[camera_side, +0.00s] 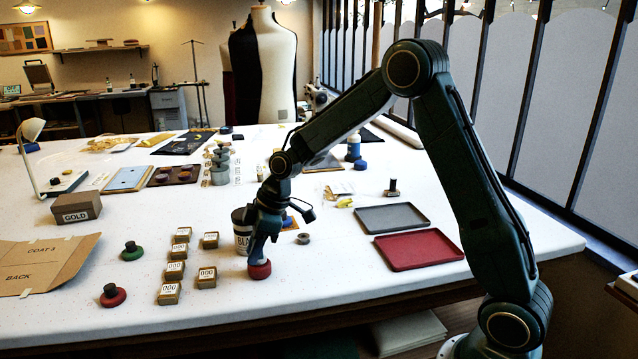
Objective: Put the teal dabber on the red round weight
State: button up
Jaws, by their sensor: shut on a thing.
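My gripper (259,259) points straight down near the front of the white table, and its jaws are shut. A red round piece (259,271) shows right at the fingertips, and the jaws appear closed on its top. The fingers hide its upper part, and I cannot tell whether it touches the table. A red round weight with a dark knob (113,296) stands at the front left, well apart from my gripper. A green round piece with a dark knob (132,251) stands behind it. I cannot make out a teal dabber for certain.
Several small labelled boxes (207,277) stand left of my gripper. A dark can with a white label (241,238) is close behind it. A small grey spool (303,239) lies to its right. Red (418,250) and grey (392,218) trays lie farther right. The front middle is clear.

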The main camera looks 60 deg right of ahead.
jog(key=shift+f, duration=0.1)
jog(key=o, duration=1)
jog(key=v, duration=1.2)
